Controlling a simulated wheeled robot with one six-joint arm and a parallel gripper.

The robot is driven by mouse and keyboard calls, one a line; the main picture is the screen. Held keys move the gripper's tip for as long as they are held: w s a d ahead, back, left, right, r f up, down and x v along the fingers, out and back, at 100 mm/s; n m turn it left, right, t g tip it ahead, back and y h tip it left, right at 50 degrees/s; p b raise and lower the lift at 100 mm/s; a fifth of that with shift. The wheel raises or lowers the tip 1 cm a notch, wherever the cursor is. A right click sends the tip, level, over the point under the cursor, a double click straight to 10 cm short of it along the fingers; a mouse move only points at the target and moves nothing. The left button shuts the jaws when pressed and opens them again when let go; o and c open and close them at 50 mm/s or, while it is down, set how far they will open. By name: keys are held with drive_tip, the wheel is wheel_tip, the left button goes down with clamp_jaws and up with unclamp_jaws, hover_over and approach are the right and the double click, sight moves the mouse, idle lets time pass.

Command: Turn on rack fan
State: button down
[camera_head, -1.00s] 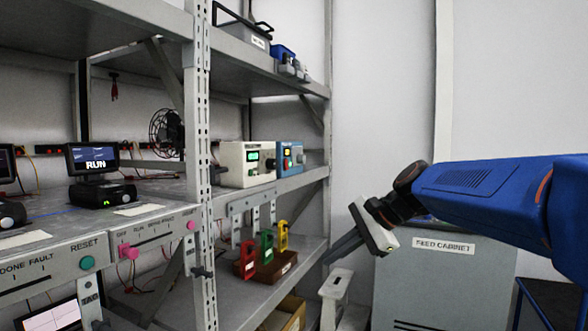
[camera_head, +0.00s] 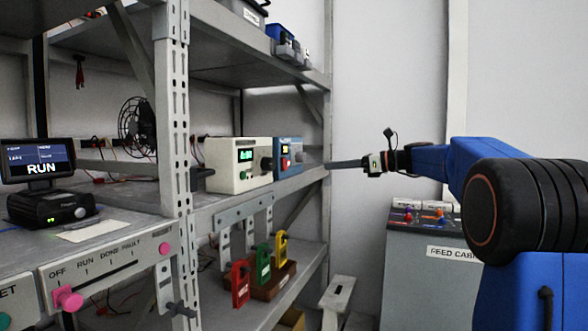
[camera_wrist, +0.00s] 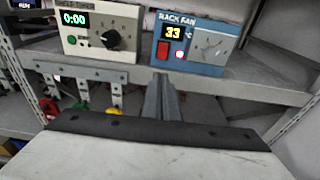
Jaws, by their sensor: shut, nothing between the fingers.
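The rack fan box (camera_wrist: 190,43) is a blue unit labelled RACK FAN in the wrist view. It has a yellow "33" display (camera_wrist: 173,32), a red rocker switch (camera_wrist: 162,50), a small pinkish-red round light or button (camera_wrist: 180,54) and a dial (camera_wrist: 210,45) at right. In the head view the blue box (camera_head: 289,157) stands on the middle shelf beside a cream box. My gripper (camera_head: 330,165) is shut and empty, pointing left at the box's height, in front of its right side. In the wrist view its fingers (camera_wrist: 162,85) lie just below the switch; contact cannot be told.
The cream box (camera_wrist: 99,32) with a green 0:00 display and black knob stands left of the fan box. A slotted rack post (camera_head: 172,150) rises further left. Red, green and yellow tags (camera_head: 262,264) stand below. A feed cabinet (camera_head: 420,275) is behind my arm.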

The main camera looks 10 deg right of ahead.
drive_tip(key=shift+w+d+r, duration=0.1)
drive_tip(key=shift+w, duration=0.05)
drive_tip(key=x, duration=1.4)
idle(0.5)
approach(286, 168)
drive_tip(key=s+d+f, duration=0.2)
drive_tip(key=s+d, duration=0.2)
drive_tip(key=d, duration=0.1)
drive_tip(key=shift+s+d+f, duration=0.2)
drive_tip(key=shift+d+f, duration=0.2)
idle(0.4)
